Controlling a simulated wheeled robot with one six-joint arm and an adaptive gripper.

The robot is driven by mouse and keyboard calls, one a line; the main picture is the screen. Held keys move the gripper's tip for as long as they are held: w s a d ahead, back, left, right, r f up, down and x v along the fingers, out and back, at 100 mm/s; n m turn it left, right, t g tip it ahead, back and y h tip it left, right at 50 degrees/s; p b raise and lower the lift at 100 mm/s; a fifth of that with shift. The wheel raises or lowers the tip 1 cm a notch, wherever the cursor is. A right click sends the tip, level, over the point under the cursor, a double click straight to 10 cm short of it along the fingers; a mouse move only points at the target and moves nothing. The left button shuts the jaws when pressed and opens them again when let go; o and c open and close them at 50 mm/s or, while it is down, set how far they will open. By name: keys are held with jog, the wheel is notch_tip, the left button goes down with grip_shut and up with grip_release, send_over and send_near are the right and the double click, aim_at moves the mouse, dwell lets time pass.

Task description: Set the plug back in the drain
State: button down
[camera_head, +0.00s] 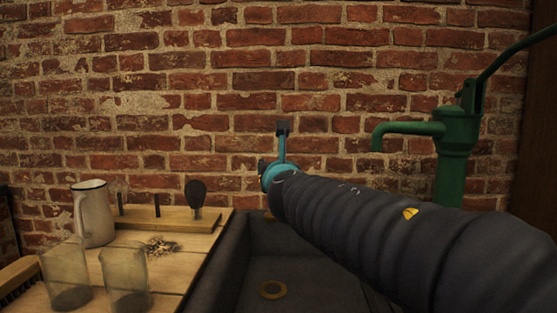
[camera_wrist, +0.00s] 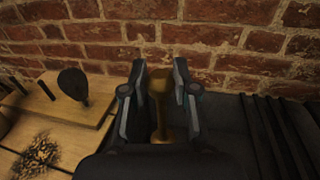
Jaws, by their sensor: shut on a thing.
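My gripper (camera_wrist: 162,92) is shut on a brass-coloured plug (camera_wrist: 161,98), which stands between its two fingers in the wrist view. In the head view my gripper (camera_head: 273,150) is near the brick wall, above the back of the dark sink (camera_head: 236,262); the plug is not clearly visible there. The drain (camera_head: 273,290) is a brass-coloured ring in the sink floor, nearer the camera than my gripper. The plug is apart from the drain.
A green pump (camera_head: 455,165) with a spout stands at the right. On the wooden board left of the sink are a white jug (camera_head: 95,215), glass jars (camera_head: 125,280), a debris pile (camera_head: 162,246) and a wooden rack (camera_head: 170,218) with a dark paddle-shaped tool (camera_head: 195,193).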

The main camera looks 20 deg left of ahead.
jog(key=shift+f, duration=5.3)
notch_tip(320, 180, down, 5)
jog(key=b, duration=0.2)
jog(key=shift+f+b, duration=0.15)
jog(key=shift+b, duration=0.25)
jog(key=c, duration=0.8)
grip_release()
